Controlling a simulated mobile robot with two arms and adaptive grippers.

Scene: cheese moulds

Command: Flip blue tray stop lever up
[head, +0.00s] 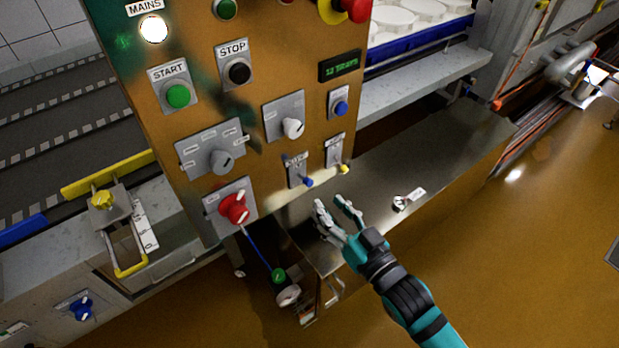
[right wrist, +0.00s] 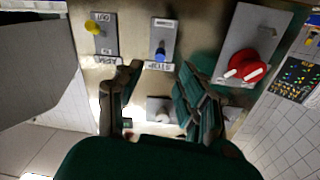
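The blue tray stop lever (head: 308,182) sticks out of a small grey plate low on the brown control panel (head: 270,60). Its blue tip points outward and down in the head view. In the right wrist view, where the labels appear upside down, the blue lever (right wrist: 160,51) lies ahead between the fingers, on a plate marked STOP. My right gripper (head: 332,203) is open and empty, just below and right of the lever, apart from it. It also shows open in the right wrist view (right wrist: 161,68). My left gripper is not in view.
A yellow lever (head: 345,168) sits right of the blue one. A red rotary switch (head: 234,208) is at lower left, and a grey selector knob (head: 293,128) above. A metal box top (head: 440,150) lies below and right of the panel. Open brown floor is at right.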

